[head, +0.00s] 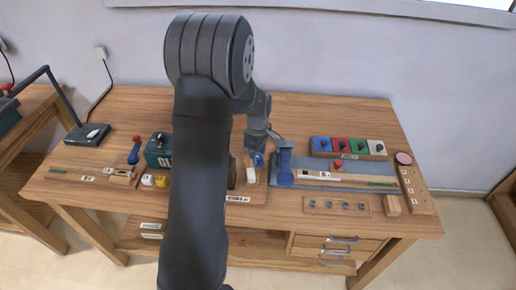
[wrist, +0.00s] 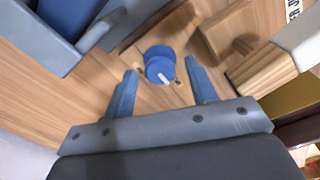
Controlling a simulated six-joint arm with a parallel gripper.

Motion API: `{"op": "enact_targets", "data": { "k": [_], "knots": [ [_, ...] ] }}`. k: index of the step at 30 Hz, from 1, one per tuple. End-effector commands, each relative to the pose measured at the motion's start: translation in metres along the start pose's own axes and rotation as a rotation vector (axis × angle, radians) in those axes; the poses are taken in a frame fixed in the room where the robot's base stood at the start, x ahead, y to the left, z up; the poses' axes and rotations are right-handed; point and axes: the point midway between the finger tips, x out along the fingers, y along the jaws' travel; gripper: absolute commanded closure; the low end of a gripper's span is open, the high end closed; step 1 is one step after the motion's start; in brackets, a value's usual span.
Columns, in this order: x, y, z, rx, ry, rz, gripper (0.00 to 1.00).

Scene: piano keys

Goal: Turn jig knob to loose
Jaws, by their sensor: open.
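The jig knob, a round blue knob (wrist: 160,64) with a white pointer mark, sits on the wooden jig board in the wrist view. The pointer is aimed toward the lower right of that view. My gripper (wrist: 160,80) is open, with one blue finger on each side of the knob and visible gaps between. The fingers do not appear to touch it. In the head view my gripper (head: 256,158) is over the jig board (head: 243,193) at the middle of the bench. Any loose or tight label by the knob is not readable.
A blue-grey clamp or press (head: 285,165) stands close on the right of my gripper. A white block (wrist: 300,40) and wooden blocks (wrist: 262,75) are close by in the wrist view. Coloured boxes (head: 348,146) stand at the back right.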

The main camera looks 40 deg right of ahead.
Motion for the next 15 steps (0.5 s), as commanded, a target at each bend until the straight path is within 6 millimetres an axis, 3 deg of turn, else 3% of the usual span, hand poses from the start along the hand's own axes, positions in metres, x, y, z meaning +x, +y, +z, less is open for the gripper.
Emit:
{"op": "enact_targets", "data": {
  "k": [5, 15],
  "knots": [
    [-0.018, 0.001, 0.000, 0.000, 0.001, 0.004, 0.48],
    [-0.099, 0.001, 0.000, 0.000, 0.001, 0.005, 0.48]
  ]
}}
